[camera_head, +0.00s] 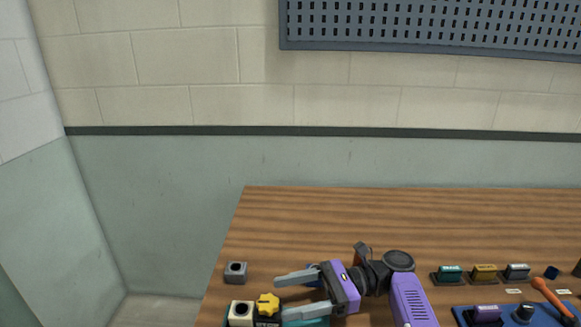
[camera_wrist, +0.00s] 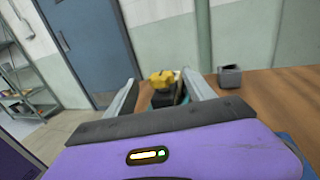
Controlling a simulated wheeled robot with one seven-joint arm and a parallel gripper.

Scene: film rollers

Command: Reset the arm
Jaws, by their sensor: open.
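My gripper (camera_head: 296,293) is purple with two grey fingers. It is open and points left over the left part of the wooden table. In the wrist view my gripper (camera_wrist: 166,90) shows its fingers spread apart, with nothing held between them. A yellow knob-shaped piece (camera_head: 268,303) on a dark base is just beyond the fingers. The yellow piece also shows in the wrist view (camera_wrist: 162,81), seen between the fingertips and farther off. My purple arm reaches in from the bottom of the head view.
The wooden table (camera_head: 330,225) is clear behind my gripper. A grey block with a hole (camera_head: 235,272) and a cream block (camera_head: 240,312) stand at the left.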

